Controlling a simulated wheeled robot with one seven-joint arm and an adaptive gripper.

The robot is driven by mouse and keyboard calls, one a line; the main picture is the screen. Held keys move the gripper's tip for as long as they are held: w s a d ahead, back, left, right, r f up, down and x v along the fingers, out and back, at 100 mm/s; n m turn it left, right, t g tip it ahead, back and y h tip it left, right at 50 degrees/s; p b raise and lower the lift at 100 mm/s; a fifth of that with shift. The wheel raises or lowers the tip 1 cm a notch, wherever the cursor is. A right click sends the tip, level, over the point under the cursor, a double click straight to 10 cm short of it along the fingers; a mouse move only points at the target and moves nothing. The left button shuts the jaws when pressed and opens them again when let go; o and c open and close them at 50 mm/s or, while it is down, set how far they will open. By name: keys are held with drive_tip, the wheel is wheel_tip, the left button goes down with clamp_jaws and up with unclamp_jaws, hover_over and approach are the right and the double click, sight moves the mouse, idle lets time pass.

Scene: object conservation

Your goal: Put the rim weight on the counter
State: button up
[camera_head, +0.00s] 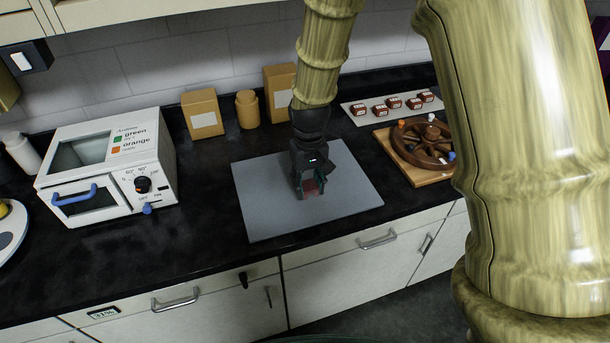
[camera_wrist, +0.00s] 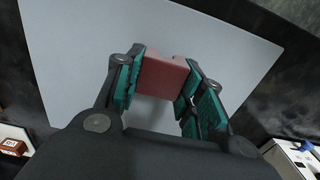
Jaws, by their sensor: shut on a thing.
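A reddish-brown block, which looks like the rim weight (camera_wrist: 163,76), sits between the green pads of my gripper (camera_wrist: 160,88) in the wrist view. My gripper is shut on it. In the head view my gripper (camera_head: 311,187) points down over the grey mat (camera_head: 265,205) on the counter (camera_head: 215,225), and the weight (camera_head: 312,188) shows only partly between the fingers. The weight is low over the mat; I cannot tell whether it touches it.
Several similar red-brown weights sit on a pale card (camera_head: 352,112) at the back right. A brown spoked wheel (camera_head: 425,145) lies on a wooden board (camera_head: 425,178). A white oven-like box (camera_head: 110,160) stands left. Tan containers (camera_head: 203,114) line the back. The mat around my gripper is clear.

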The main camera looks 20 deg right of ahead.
drive_tip(key=w, duration=0.1)
drive_tip(key=w+p, duration=0.1)
drive_tip(key=w, duration=0.1)
drive_tip(key=w+d, duration=0.1)
drive_tip(key=w, duration=0.1)
drive_tip(key=shift+w+f, duration=0.2)
drive_tip(key=shift+f, duration=0.05)
drive_tip(key=shift+s+f+p, duration=0.15)
drive_tip(key=shift+f+p, duration=0.15)
drive_tip(key=shift+p, duration=0.1)
drive_tip(key=shift+f+p, duration=0.55)
drive_tip(key=shift+f, duration=0.85)
drive_tip(key=shift+f, duration=0.1)
drive_tip(key=o, duration=1.2)
